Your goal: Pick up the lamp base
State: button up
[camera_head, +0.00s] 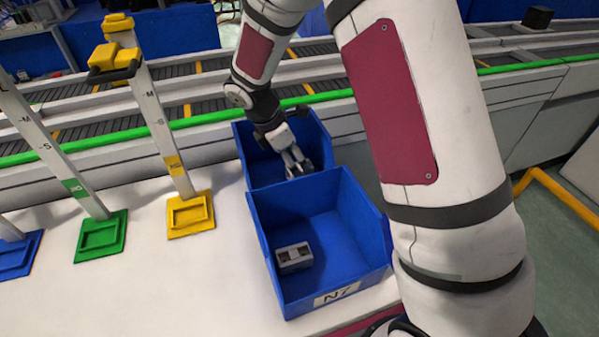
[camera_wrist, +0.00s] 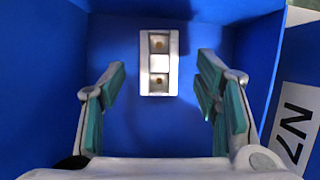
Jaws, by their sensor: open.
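A small grey-white block with two recesses, the lamp base (camera_head: 294,257), lies on the floor of the near blue bin, towards its left side. In the wrist view, such a block (camera_wrist: 159,62) shows upright in the picture, ahead of and between the spread fingers on a blue floor. My gripper (camera_head: 298,166) is open and empty. In the head view it points down and shows against the far blue bin, close to the wall shared with the near bin. The fingers (camera_wrist: 163,76) do not touch the block. Which bin the wrist view looks into is unclear.
The near blue bin (camera_head: 382,238) carries an N7 label; the far blue bin (camera_head: 240,142) stands behind it. Yellow (camera_head: 189,233), green (camera_head: 82,257) and blue (camera_head: 14,272) stands with upright posts are at the left. A conveyor (camera_head: 210,120) runs behind. White table is clear between stands and bins.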

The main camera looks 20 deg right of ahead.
aim_at(299, 166)
jog(key=shift+x, duration=1.9)
jog(key=c, duration=1.2)
jog(key=shift+c, duration=0.2)
